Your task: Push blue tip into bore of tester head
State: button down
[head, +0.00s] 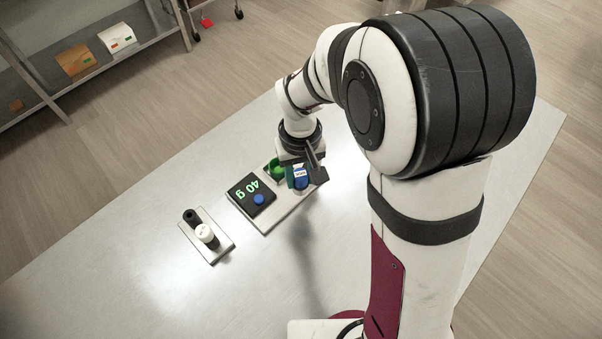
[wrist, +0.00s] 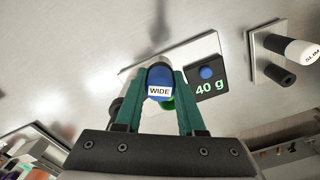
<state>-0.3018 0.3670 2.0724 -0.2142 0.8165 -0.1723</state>
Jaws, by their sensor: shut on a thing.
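The blue tip (head: 301,179) carries a white label that reads WIDE in the wrist view (wrist: 160,76). My gripper (head: 304,174) is shut on it, with one green finger on each side in the wrist view (wrist: 160,70). The tip is over the right part of the tester's pale base plate (head: 276,215); I cannot tell whether it touches anything below. I cannot make out the tester head's bore.
The tester's black display (head: 251,194) reads 40 g and has a blue button (head: 258,199).

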jog(key=shift+f, duration=0.25)
dwell(0.3)
jog(key=shift+r, duration=3)
jog(key=shift+f, duration=0.1)
